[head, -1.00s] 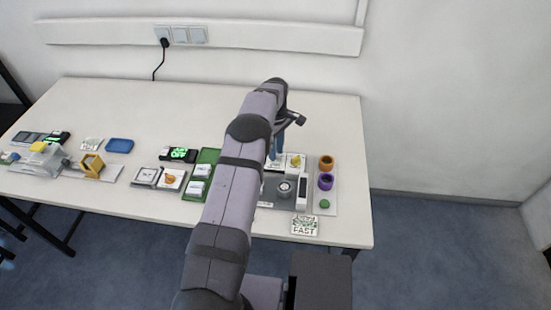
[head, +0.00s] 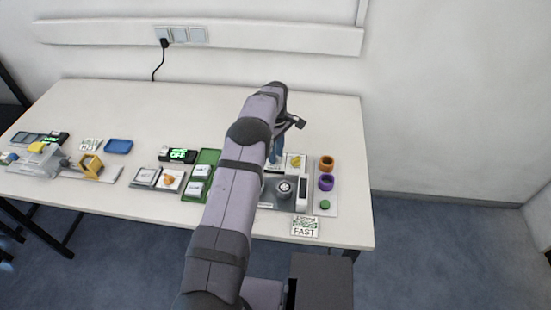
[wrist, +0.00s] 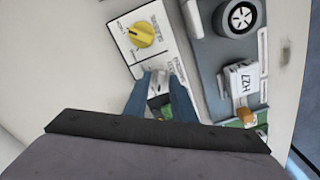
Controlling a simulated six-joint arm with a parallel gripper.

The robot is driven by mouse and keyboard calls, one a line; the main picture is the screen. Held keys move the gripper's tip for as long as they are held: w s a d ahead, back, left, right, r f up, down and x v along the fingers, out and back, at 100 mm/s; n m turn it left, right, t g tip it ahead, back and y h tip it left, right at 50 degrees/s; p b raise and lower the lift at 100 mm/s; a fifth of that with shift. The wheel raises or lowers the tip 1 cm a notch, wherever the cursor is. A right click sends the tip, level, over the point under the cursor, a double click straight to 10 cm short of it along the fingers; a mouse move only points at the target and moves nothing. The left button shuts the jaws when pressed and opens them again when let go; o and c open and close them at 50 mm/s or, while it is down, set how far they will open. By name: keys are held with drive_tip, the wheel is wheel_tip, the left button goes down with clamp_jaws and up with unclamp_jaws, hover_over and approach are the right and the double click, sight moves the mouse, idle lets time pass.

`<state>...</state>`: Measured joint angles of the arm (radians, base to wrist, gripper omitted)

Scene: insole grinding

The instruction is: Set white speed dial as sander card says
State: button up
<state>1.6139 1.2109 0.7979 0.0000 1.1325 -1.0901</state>
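The sander card (head: 304,227) lies at the front right of the table in the head view and reads FAST below a small picture. A white panel (wrist: 112,27) with a yellow knob (wrist: 143,34) shows in the wrist view; the knob also shows in the head view (head: 295,161). My gripper (wrist: 162,74) points down at the near end of this panel, below the knob in the wrist view. Its two blue fingers stand a small gap apart around a pale part. The white dial is not clearly visible, and the fingers hide whether they grip anything.
Right of the panel, a grey base carries a round wheel-like part (wrist: 240,17) and a white block (wrist: 241,82). A display reading OFF (head: 178,155) is to the left. The table's back is clear.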

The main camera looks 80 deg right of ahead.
clamp_jaws()
drive_tip(key=m, duration=0.5)
drive_tip(key=shift+m+b, duration=0.3)
drive_tip(key=m, duration=0.5)
drive_tip(key=shift+m, duration=0.9)
